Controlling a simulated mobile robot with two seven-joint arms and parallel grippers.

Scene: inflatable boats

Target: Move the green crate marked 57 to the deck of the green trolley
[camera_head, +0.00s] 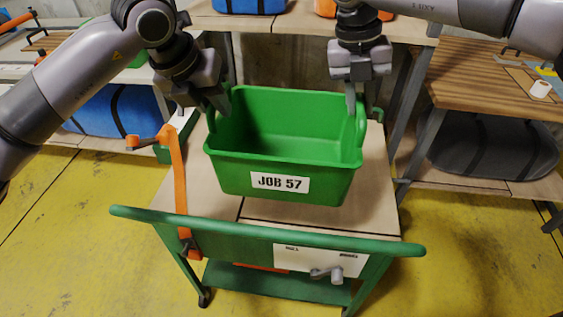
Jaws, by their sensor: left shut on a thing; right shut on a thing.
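The green crate (228,179), with a white label reading JOB 57, is upright over the deck of the green trolley in the head view. It looks empty. My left gripper (219,103) is shut on the crate's left end, and my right gripper (352,98) is shut on its right end. The trolley (150,215) has a pale wooden deck (378,190) and a green push bar at the front. I cannot tell whether the crate's bottom touches the deck or hangs just above it.
An orange strap (178,180) hangs over the trolley's left side. A white sheet (300,256) is on its front panel. Workbenches stand behind and to both sides, with a blue roll (112,112) on the left and a dark roll (490,150) on the right. Yellow floor is clear in front.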

